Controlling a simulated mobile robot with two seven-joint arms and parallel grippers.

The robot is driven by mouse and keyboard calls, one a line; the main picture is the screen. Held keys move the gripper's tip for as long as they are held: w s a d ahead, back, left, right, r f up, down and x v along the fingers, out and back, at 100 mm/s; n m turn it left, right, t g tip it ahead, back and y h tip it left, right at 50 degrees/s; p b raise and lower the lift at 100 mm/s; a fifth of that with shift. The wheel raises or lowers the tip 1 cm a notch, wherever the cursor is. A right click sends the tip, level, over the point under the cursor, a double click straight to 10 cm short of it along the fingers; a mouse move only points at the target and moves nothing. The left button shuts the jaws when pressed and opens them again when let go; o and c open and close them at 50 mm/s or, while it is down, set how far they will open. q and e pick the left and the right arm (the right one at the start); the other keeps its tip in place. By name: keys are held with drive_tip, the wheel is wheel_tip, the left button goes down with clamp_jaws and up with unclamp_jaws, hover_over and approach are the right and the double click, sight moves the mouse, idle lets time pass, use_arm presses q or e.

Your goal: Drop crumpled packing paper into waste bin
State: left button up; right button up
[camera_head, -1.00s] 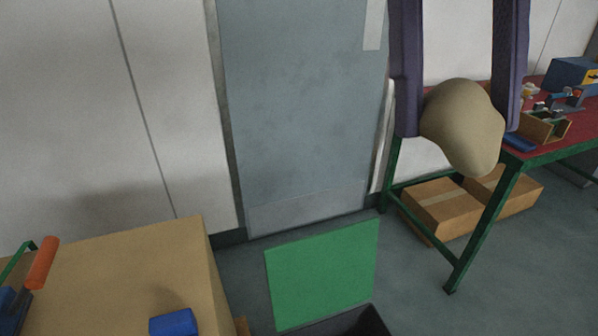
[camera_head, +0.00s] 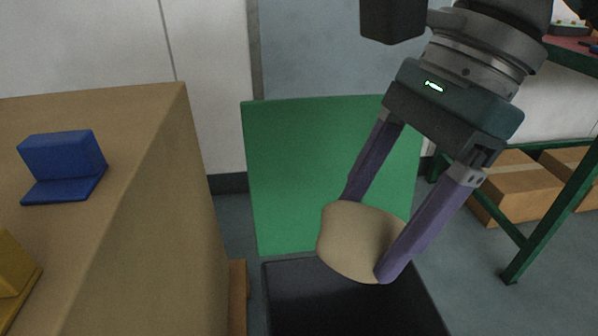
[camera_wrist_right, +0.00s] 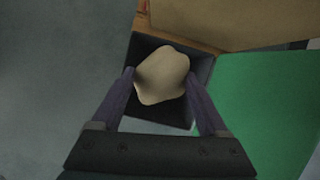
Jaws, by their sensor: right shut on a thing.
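The crumpled packing paper (camera_head: 352,240) is a beige, rounded lump. My right gripper (camera_head: 366,236) is shut on it, with a purple finger on each side. In the head view the paper overlaps the far rim of the black waste bin (camera_head: 345,300), whose near part is cut off by the frame. In the right wrist view the paper (camera_wrist_right: 162,75) appears over the opening of the bin (camera_wrist_right: 150,126), between the fingertips of the right gripper (camera_wrist_right: 160,80). The green lid-like panel (camera_head: 290,150) stands upright behind the bin. My left gripper is not in view.
A tan box-like surface (camera_head: 130,230) stands left of the bin, with a blue bracket (camera_head: 65,165) and a yellow part (camera_head: 12,270) on it. A green-legged table (camera_head: 560,215) and cardboard boxes (camera_head: 520,185) are at the right. Grey floor lies between.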

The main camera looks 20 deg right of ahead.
drive_tip(key=d+f+m+t+h+b, duration=0.1)
drive_tip(key=f+m+b, duration=0.4)
drive_tip(key=f+b, duration=0.5)
drive_tip(key=d+f+m+t+h+b, duration=0.1)
drive_tip(key=d+f+m+t+b, duration=0.1)
drive_tip(key=f+m+b, duration=0.4)
wheel_tip(320, 180, down, 8)
drive_tip(key=d+b, duration=0.1)
drive_tip(key=b, duration=0.3)
drive_tip(key=shift+s+d+f, duration=0.2)
drive_tip(key=shift+d, duration=0.2)
drive_tip(key=o, duration=1.2)
drive_tip(key=shift+r, duration=0.1)
drive_tip(key=p+v, duration=0.5)
drive_tip(key=v, duration=0.4)
drive_tip(key=shift+s+r, duration=0.3)
drive_tip(key=shift+s, duration=0.05)
